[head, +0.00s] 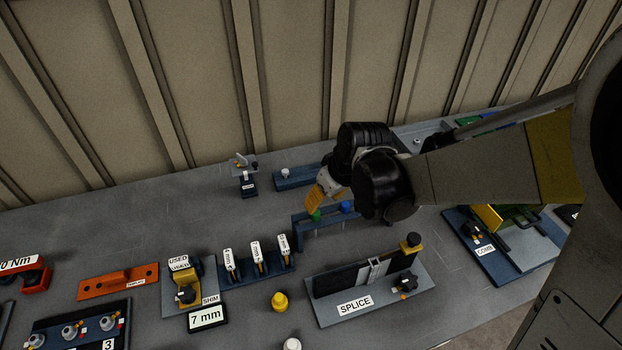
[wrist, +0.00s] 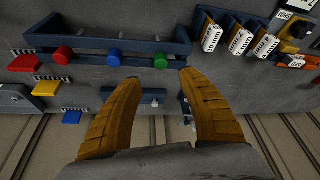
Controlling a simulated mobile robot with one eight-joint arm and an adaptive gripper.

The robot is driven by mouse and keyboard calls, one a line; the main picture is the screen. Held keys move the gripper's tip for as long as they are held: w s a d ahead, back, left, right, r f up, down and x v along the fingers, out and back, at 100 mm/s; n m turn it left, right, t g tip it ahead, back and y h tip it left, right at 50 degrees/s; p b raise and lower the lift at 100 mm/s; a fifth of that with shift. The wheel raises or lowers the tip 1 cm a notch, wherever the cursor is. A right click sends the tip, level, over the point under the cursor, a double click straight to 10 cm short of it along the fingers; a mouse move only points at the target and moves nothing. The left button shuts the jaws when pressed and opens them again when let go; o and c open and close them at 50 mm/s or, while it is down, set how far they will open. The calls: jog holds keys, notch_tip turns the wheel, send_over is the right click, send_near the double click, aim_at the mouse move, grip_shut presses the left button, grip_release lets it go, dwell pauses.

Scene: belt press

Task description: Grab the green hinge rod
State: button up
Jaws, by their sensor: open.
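The green hinge rod shows as a round green end (wrist: 160,61) at the right end of a dark blue rack (wrist: 100,40) in the wrist view. It also shows in the head view (head: 316,215), just below my gripper (head: 321,195). In the wrist view, the yellow fingers of my gripper (wrist: 157,80) are spread apart and empty. The green end appears between and just beyond the fingertips, nearer the right finger. I see no contact. A blue rod end (wrist: 114,60) and a red one (wrist: 65,55) sit on the same rack.
In the wrist view, red (wrist: 23,63), yellow (wrist: 45,88) and blue (wrist: 71,117) blocks lie left. In the head view, a splice fixture (head: 368,285), a yellow knob (head: 279,301) and a shim rack (head: 257,267) stand nearby. A ribbed wall (head: 200,80) rises behind.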

aim_at(316, 212)
jog(key=x, duration=0.2)
jog(key=b+x, duration=0.1)
jog(key=x, duration=0.2)
jog(key=b+x, duration=0.1)
jog(key=x, duration=0.2)
jog(key=shift+s, duration=0.3)
grip_shut()
